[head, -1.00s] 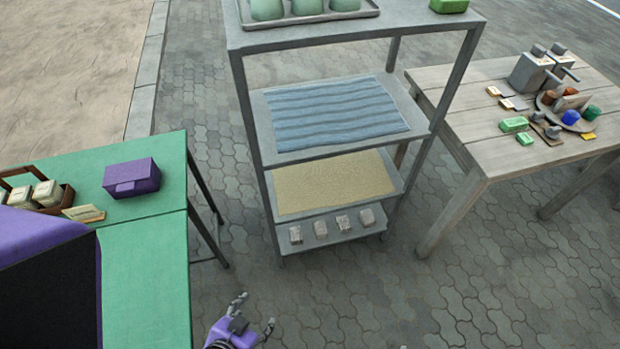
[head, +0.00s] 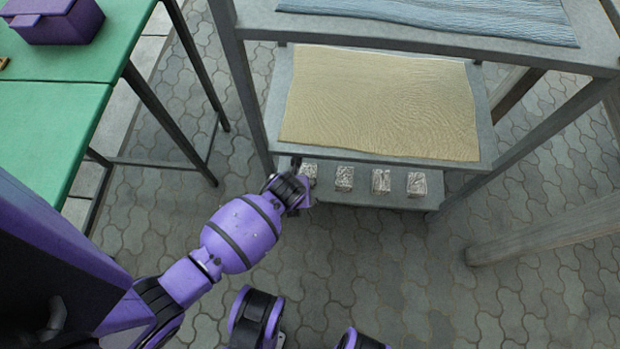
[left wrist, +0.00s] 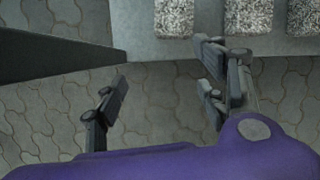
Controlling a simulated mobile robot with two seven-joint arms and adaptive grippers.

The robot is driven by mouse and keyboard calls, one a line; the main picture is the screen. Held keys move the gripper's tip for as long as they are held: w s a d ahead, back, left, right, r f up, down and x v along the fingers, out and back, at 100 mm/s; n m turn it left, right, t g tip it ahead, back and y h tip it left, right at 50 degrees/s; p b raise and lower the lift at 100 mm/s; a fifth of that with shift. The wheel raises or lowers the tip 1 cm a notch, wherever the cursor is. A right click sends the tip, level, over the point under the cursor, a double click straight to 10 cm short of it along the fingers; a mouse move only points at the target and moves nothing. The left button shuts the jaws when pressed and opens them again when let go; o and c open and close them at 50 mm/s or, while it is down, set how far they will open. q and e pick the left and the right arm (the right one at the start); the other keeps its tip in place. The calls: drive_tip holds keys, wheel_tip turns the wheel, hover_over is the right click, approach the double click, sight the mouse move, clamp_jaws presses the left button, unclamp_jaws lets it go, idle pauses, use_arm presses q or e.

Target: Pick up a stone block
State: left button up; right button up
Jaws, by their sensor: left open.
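Several rough, pale grey stone blocks stand in a row on the lowest shelf (head: 400,200) of a grey rack. In the head view they are the leftmost block (head: 310,171), partly behind my gripper, a second block (head: 344,178), a third (head: 381,181) and a rightmost one (head: 417,184). My left gripper (head: 294,184) is at the shelf's left front, close to the leftmost block. In the left wrist view my left gripper (left wrist: 165,88) is open and empty, its fingers apart. My right gripper is not seen.
A shelf with a tan cloth (head: 380,105) hangs just above the blocks, and one with a blue cloth (head: 450,15) is higher. A green table (head: 60,110) with a purple box (head: 58,18) is at left.

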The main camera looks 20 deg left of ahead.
sight(310, 169)
use_arm(q)
drive_tip(key=w+f+b, duration=0.1)
drive_tip(key=w+f, duration=0.1)
drive_tip(key=w+f+m+b, duration=0.1)
drive_tip(key=w+b, duration=0.1)
drive_tip(key=w, duration=0.1)
drive_tip(key=w+f+m+b, duration=0.1)
drive_tip(key=w+f+b, duration=0.1)
drive_tip(key=w, duration=0.1)
drive_tip(key=shift+d+f+t, duration=0.1)
drive_tip(key=shift+f+t, duration=0.2)
drive_tip(key=shift+f, duration=0.05)
drive_tip(key=shift+w+f, duration=0.1)
drive_tip(key=shift+f, duration=0.1)
drive_tip(key=shift+w, duration=0.1)
drive_tip(key=c, duration=1.6)
